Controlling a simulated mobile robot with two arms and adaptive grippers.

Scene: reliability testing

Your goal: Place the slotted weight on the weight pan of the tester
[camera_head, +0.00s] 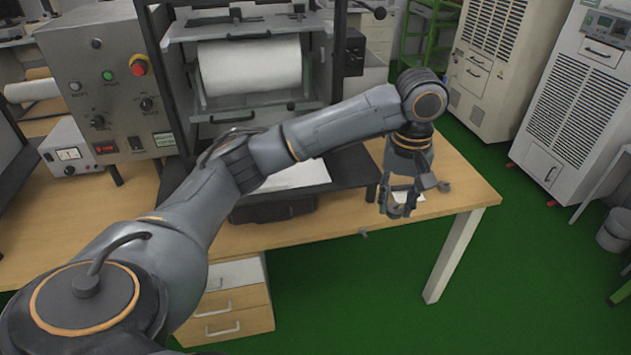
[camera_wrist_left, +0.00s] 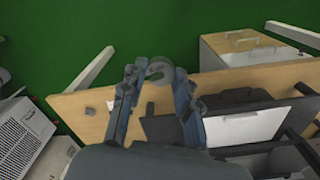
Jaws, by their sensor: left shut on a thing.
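My left gripper (camera_head: 398,207) is over the right end of the wooden table (camera_head: 455,200), fingers pointing down. In the left wrist view, the left gripper (camera_wrist_left: 157,78) is shut on the slotted weight (camera_wrist_left: 159,69), a grey disc with a slot, at its fingertips. In the head view the weight is hard to make out among the fingers. A large machine with a white roll (camera_head: 250,66) and a control panel (camera_head: 108,95) stands on the table behind my arm. I cannot make out a weight pan. My right gripper is not in view.
A small dark piece (camera_head: 444,187) lies on the table right of my gripper; it also shows in the left wrist view (camera_wrist_left: 90,111). A dark tray with white paper (camera_head: 300,175) is left of the gripper. White cabinets (camera_head: 575,100) stand beyond, across green floor.

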